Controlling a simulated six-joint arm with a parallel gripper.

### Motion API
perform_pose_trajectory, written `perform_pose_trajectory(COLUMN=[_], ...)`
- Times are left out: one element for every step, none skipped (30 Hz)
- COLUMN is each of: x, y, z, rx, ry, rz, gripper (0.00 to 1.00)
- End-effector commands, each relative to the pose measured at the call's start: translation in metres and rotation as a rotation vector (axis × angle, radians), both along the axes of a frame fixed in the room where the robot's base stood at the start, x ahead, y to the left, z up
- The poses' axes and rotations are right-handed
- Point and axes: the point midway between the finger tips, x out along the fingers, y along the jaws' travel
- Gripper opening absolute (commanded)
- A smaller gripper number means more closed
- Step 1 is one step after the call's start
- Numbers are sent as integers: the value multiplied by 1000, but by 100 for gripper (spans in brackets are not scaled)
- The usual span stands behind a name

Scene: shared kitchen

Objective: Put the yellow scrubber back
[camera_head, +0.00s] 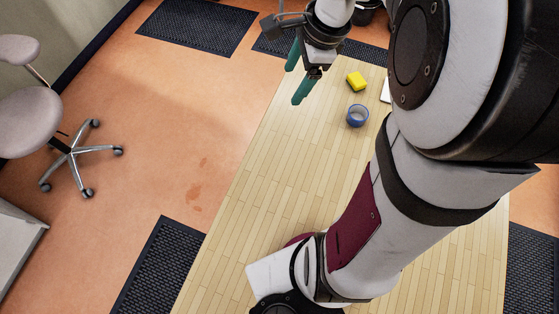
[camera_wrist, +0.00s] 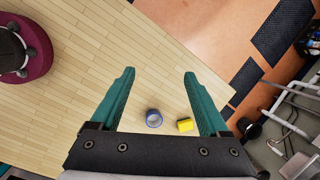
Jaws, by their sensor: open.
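The yellow scrubber (camera_head: 356,81) lies on the light wooden table (camera_head: 250,200) near its far end. In the wrist view the scrubber (camera_wrist: 185,125) shows low in the picture, beside the right finger's base.
A white object (camera_head: 386,91), partly hidden by my arm, lies right of the scrubber. A grey wheeled chair (camera_head: 38,119) stands on the orange floor at left. Dark mats (camera_head: 197,25) lie on the floor. The table's left and middle surface is largely clear.

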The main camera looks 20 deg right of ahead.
Motion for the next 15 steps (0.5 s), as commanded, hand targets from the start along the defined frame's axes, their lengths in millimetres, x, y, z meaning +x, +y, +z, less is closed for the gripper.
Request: perform_pose_trajectory(x=[-37, -62, -95, -117, -136, -157, -170, -179, -187, -190, -192, -193, -193, -193, -192], y=[48, 70, 93, 104, 113, 120, 123, 125, 127, 127, 127, 127, 127, 127, 127], z=[12, 14, 14, 12, 10, 6, 3, 1, -1, -2, -3, -3, -3, -3, -3], rx=[-44, -67, -92, -107, -120, -132, -138, -142, -145, -148, -148, -146, -146, -146, -147], ry=[-10, -13, -15, -18, -21, -24, -26, -26, -28, -28, -28, -27, -27, -27, -27], rz=[290, 471, 689, 831, 954, 1088, 1166, 1225, 1281, 1304, 1317, 1322, 1321, 1319, 1318], gripper=[79, 79, 79, 79, 79, 79, 79, 79, 79, 79, 79, 79, 79, 79, 79])
